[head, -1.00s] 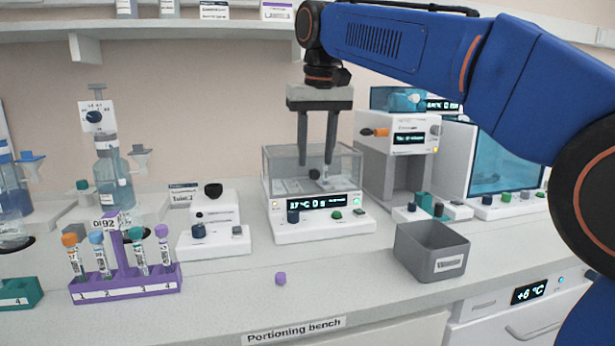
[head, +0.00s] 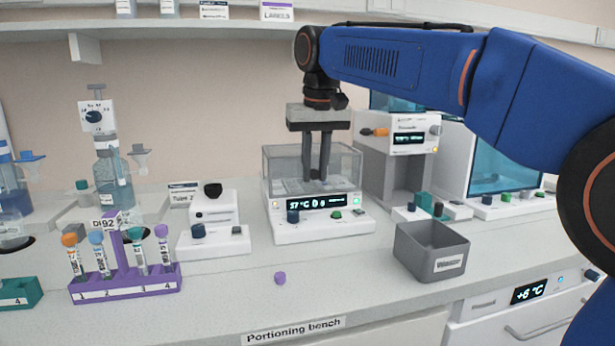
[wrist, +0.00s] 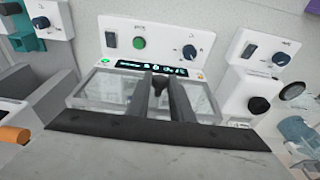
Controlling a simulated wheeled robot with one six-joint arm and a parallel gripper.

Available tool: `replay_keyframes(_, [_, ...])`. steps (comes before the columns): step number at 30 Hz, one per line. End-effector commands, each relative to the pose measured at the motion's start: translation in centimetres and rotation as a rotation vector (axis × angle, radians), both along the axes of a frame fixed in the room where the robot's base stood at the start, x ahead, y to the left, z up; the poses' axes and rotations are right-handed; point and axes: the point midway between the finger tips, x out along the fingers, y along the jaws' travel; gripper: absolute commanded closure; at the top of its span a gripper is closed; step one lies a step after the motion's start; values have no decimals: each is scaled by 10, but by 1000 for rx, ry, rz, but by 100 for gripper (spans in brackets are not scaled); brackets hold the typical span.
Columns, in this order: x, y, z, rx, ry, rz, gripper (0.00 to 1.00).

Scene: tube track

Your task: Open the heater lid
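The heater (head: 320,220) is a white unit at the middle of the bench with a lit display reading about 37 °C. Its clear lid (head: 345,165) is down over the top; it also shows in the wrist view (wrist: 100,88). My gripper (head: 317,178) points straight down at the lid. Its two fingers are close together on either side of the small dark lid knob (wrist: 160,83) and appear shut on it. The fingers mostly hide the knob in the head view. In the wrist view the gripper (wrist: 160,85) covers the lid's middle.
A purple rack (head: 125,288) with several capped tubes stands at left. A purple cap (head: 280,278) lies on the bench in front. A grey waste bin (head: 432,250) is at right of the heater, and a white device (head: 212,225) at left.

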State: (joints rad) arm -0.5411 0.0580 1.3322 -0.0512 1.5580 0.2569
Motion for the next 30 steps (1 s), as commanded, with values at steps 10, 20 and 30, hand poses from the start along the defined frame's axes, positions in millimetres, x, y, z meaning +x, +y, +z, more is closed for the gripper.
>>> replay_keyframes(10, [5,2,14,1,-2,0,92])
replay_keyframes(20, [12,3,34,0,-1,0,92])
replay_keyframes(30, [13,3,37,0,-1,0,92])
